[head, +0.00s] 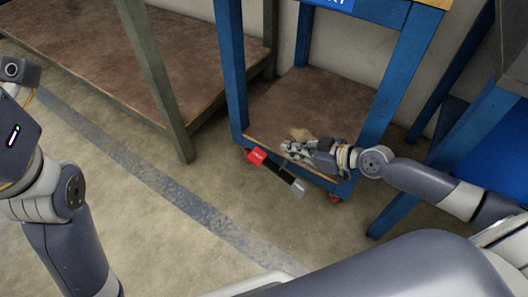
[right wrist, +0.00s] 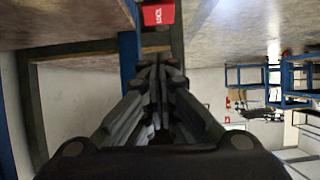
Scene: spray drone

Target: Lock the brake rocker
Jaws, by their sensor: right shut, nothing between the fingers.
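The brake rocker (head: 278,173) is a dark bar at the low front edge of the blue cart. It has a red pad with white lettering (head: 257,156) at its left end and a grey pad (head: 299,188) at its right end. The red pad also shows at the top of the right wrist view (right wrist: 158,14). My right gripper (head: 287,147) is shut and empty, pointing left, just above and behind the bar in the head view. Whether it touches the rocker I cannot tell. My left arm is at the left edge, its gripper fingers out of view.
The blue cart's brown lower shelf (head: 310,95) lies behind my right gripper, between blue posts (head: 232,70). Red casters (head: 335,198) show below. A brown-topped bench (head: 150,60) stands at the left. Another blue frame (head: 400,205) stands at the right. The floor in front is clear.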

